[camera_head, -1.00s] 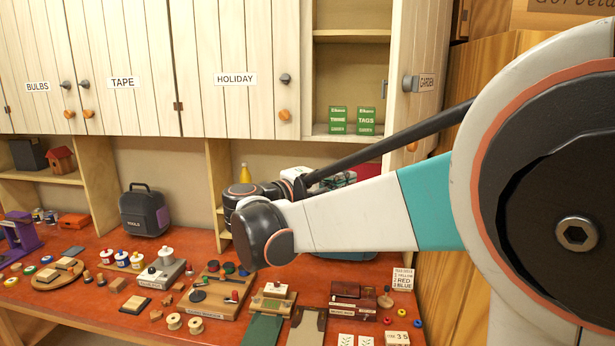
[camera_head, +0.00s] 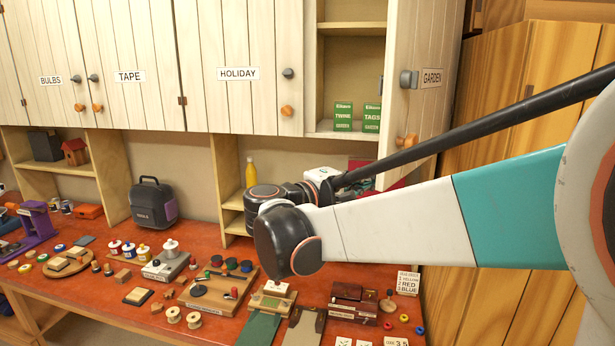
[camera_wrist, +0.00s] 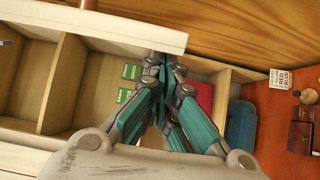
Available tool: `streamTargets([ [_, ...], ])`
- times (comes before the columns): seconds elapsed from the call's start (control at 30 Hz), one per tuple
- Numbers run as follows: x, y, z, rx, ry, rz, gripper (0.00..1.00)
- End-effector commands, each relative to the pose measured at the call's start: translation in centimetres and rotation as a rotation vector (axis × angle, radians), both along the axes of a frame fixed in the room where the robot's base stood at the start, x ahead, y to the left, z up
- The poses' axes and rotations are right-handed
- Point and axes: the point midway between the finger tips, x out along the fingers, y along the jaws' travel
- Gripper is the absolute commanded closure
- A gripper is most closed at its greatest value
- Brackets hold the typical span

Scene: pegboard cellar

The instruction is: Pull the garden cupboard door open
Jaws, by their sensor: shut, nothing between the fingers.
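The garden cupboard door (camera_head: 425,85) is white planked wood with a GARDEN label, a grey knob (camera_head: 408,79) and an orange wooden knob (camera_head: 406,141). It stands partly open, its knob edge swung out toward me and its hinge side at the right. Green boxes (camera_head: 343,117) show inside the cupboard. In the wrist view my gripper (camera_wrist: 165,62) is shut and empty, its fingertips close to the pale door edge (camera_wrist: 120,32); I cannot tell if they touch. In the head view my arm mostly hides the gripper.
The red workbench (camera_head: 95,285) below is crowded with spools, boards and small boxes. A dark lunch-box-like case (camera_head: 152,203) and a yellow bottle (camera_head: 250,173) stand behind. Closed cupboards, such as HOLIDAY (camera_head: 238,74), are at the left. A wooden panel (camera_head: 490,150) stands at the right.

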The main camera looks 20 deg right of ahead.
Motion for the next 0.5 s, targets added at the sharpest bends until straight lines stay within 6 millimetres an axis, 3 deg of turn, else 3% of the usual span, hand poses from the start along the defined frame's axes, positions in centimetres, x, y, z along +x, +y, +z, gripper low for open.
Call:
streamTargets([
  [0.5, -7.0, -3.9, 0.2, 0.0, 0.0, 0.128, 1.0],
])
